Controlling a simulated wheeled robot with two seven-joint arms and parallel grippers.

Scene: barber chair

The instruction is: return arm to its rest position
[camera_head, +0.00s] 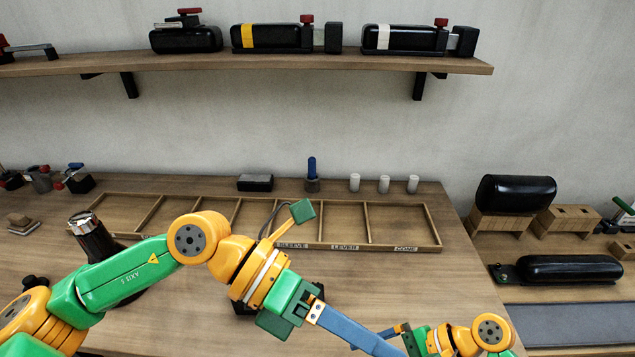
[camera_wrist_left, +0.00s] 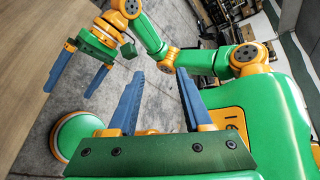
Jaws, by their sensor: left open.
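My left arm comes in from the left in the head view and reaches across the front of the table to the lower middle. Its gripper (camera_head: 352,328) points down and right, with its blue fingers cut by the bottom edge. In the left wrist view this gripper (camera_wrist_left: 160,75) is open, its two blue fingers apart with nothing between them. My right arm is folded low at the lower right of the head view, its gripper (camera_head: 396,333) close to the left fingers. In the left wrist view the right gripper (camera_wrist_left: 70,90) has its fingers apart and empty.
A wooden divided tray (camera_head: 432,230) with labels lies behind my left arm on the table (camera_head: 450,290). A dark cylindrical part (camera_head: 90,238) stands at left, partly hidden by my arm. A shelf (camera_head: 270,63) holds black cylinders above. A side table at right holds black cylinders (camera_head: 570,268).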

